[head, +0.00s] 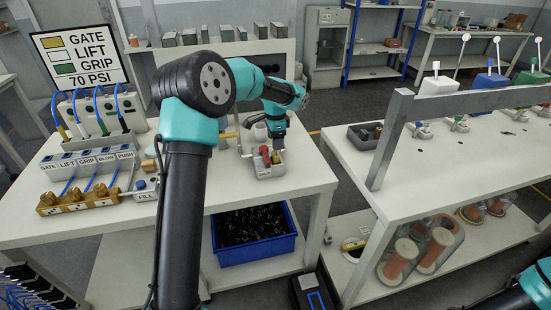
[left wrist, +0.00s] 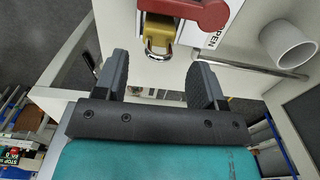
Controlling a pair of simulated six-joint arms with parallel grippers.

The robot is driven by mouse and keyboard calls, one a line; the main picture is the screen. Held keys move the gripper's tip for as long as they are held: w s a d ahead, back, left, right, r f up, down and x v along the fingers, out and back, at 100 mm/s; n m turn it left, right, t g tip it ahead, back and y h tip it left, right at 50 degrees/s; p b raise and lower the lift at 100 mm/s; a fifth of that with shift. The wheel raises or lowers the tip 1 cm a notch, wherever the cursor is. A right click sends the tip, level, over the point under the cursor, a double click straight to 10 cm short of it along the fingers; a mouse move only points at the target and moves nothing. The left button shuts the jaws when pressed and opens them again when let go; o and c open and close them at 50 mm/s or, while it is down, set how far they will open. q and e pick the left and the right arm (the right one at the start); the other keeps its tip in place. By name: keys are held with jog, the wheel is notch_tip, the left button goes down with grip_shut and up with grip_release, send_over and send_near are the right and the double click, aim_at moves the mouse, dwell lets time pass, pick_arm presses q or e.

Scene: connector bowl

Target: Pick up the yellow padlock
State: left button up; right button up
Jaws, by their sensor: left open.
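The yellow padlock (left wrist: 159,30) shows in the left wrist view at the top middle, with its silver shackle (left wrist: 158,53) towards my gripper. It sits against a red lever (left wrist: 190,10), which partly covers its body. My left gripper (left wrist: 160,62) is open, its two dark fingers on either side below the padlock, with nothing held between them. In the head view my left gripper (head: 276,136) is over the small grey fixture (head: 265,171) at the table's right end. My right gripper is out of view.
A white pipe (left wrist: 288,45) stands right of the padlock in the left wrist view, near an "OPEN" label. On the white table (head: 245,195) are a hose panel and brass-coloured block (head: 90,200) at left. A blue bin (head: 255,238) is below; a second bench (head: 430,170) stands right.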

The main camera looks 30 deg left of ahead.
aim_at(275, 153)
pick_arm(q)
jog(key=shift+f, duration=1.95)
jog(key=shift+c, duration=0.3)
jog(key=c, duration=1)
jog(key=shift+r, duration=0.1)
jog(key=shift+r, duration=1.65)
jog(key=shift+s+d+r, duration=0.1)
jog(key=shift+s+d, duration=0.15)
jog(key=s+d, duration=0.2)
jog(key=s, duration=0.2)
jog(key=s+d+r, duration=0.1)
jog(key=s+d, duration=0.2)
jog(key=s, duration=0.1)
jog(key=s+d, duration=0.3)
jog(key=s, duration=0.2)
jog(key=shift+s+r, duration=0.1)
jog(key=shift+r, duration=0.05)
